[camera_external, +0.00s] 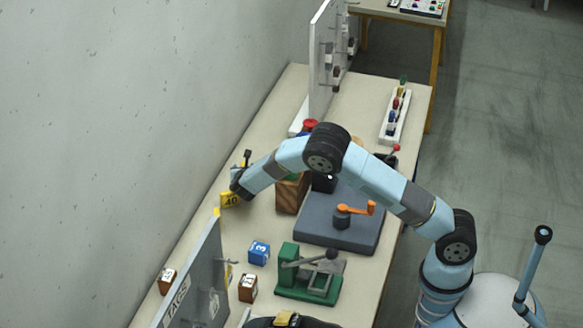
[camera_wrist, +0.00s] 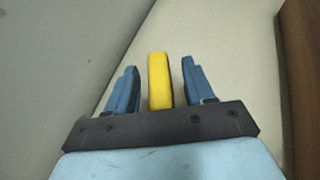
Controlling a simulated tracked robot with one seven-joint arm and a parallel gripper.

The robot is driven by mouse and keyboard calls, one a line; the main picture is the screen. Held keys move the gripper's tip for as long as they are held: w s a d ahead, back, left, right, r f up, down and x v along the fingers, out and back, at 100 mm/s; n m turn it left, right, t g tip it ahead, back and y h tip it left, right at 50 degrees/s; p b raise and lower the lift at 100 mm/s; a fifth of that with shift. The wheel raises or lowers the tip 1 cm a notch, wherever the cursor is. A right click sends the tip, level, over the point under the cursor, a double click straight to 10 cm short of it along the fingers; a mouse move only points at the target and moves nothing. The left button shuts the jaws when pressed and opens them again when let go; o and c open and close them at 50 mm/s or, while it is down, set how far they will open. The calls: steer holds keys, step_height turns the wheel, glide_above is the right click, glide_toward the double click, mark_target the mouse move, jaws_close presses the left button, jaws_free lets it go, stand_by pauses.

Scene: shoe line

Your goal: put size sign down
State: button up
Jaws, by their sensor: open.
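The size sign (camera_external: 230,199) is a yellow block marked 40. It stands on the pale bench near the wall, just below my gripper (camera_external: 239,183) in the external view. In the wrist view the sign (camera_wrist: 160,80) shows edge-on as a yellow upright strip between my two blue fingers. My gripper (camera_wrist: 160,88) is open, with a gap on each side of the sign. Whether the sign's bottom rests on the bench is hard to tell.
A wooden block (camera_external: 290,195) stands right of the gripper. A grey platform with an orange-handled crank (camera_external: 352,211) lies further right. Numbered blue (camera_external: 259,252) and brown (camera_external: 248,289) blocks, a green press (camera_external: 309,280) and a TAGS panel (camera_external: 196,285) stand nearer the camera.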

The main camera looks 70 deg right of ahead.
steer(key=v, duration=1.1)
steer(key=shift+a, duration=0.15)
